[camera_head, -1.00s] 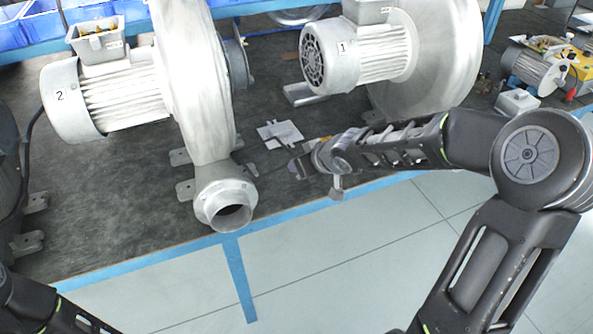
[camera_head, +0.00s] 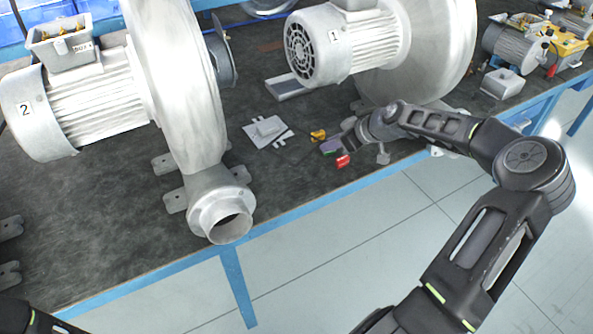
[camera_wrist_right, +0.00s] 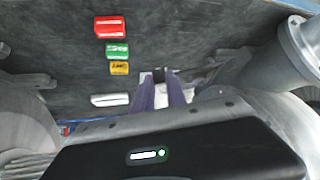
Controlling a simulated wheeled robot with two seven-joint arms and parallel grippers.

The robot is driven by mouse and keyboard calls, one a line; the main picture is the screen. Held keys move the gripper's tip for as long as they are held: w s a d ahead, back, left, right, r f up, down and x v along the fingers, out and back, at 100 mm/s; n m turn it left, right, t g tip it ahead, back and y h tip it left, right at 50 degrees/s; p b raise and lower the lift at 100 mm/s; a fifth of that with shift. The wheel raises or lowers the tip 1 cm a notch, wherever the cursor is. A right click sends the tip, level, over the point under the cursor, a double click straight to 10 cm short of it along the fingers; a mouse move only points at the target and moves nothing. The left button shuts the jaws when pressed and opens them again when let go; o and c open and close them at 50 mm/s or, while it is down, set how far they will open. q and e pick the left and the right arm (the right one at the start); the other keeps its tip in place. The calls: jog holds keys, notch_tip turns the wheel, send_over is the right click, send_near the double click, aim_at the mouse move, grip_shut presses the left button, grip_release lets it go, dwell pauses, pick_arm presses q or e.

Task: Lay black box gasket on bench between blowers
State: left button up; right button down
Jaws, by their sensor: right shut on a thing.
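My right gripper (camera_head: 332,147) is low over the bench between the two blowers, near its front edge. In the right wrist view its purple fingers (camera_wrist_right: 160,92) are close together on a small dark piece (camera_wrist_right: 158,75), which fits the black box gasket. Thin dark lines show left of the fingertips in the head view; most of the gasket cannot be made out. Blower 2 (camera_head: 178,80) stands left of the gripper and blower 1 (camera_head: 430,50) behind and right. Only part of my left arm shows at the lower left; its gripper is out of view.
Red (camera_wrist_right: 111,27), green (camera_wrist_right: 117,51) and yellow (camera_wrist_right: 119,68) small blocks lie by the gripper. A pale grey plate (camera_head: 265,130) lies on the dark bench (camera_head: 110,205) between the blowers. Blower 2's outlet (camera_head: 228,222) reaches the front edge. Bare bench lies around the plate.

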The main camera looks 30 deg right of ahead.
jog(key=shift+f+p, duration=0.5)
jog(key=shift+f, duration=2.65)
jog(key=shift+f+p, duration=0.35)
jog(key=shift+f, duration=1.5)
jog(key=c, duration=1.8)
grip_release()
jog(key=shift+f, duration=0.15)
jog(key=o, duration=0.5)
jog(key=shift+c, duration=0.2)
jog(key=shift+r, duration=0.2)
